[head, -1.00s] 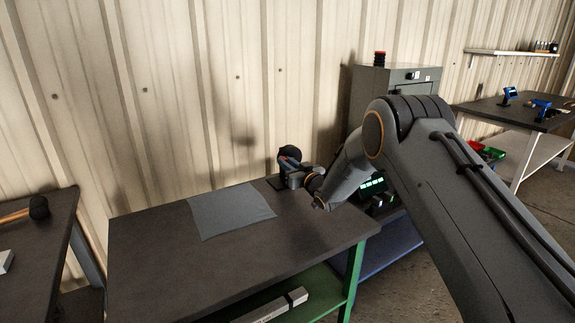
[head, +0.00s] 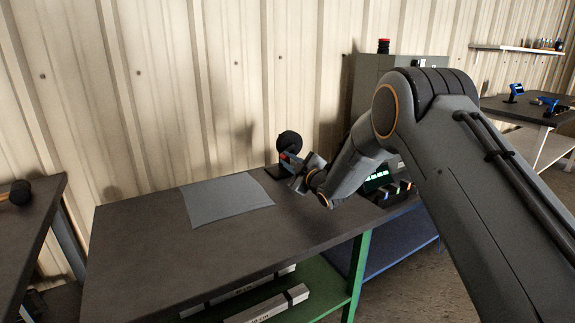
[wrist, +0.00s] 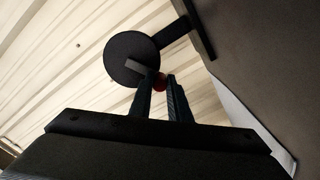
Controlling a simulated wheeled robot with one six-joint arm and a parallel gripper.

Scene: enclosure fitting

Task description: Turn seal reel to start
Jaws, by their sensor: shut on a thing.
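The seal reel, a black disc on a stand, stands at the back right of the dark table (head: 130,255), near the wall. Its disc (head: 289,143) shows above my gripper (head: 288,166) in the head view. In the wrist view the disc (wrist: 131,58) is ahead of my gripper (wrist: 160,80), with a grey crank arm (wrist: 140,68) across its lower part. My fingers are shut on a small red handle (wrist: 160,84), mostly hidden between the fingertips. A dark bracket (wrist: 174,35) joins the disc to its base.
A grey cloth sheet (head: 226,198) lies flat on the table, left of the reel. A grey cabinet (head: 400,70) with a red-topped beacon stands behind my arm. The table's front left is clear. A green lower shelf (head: 320,288) holds long bars.

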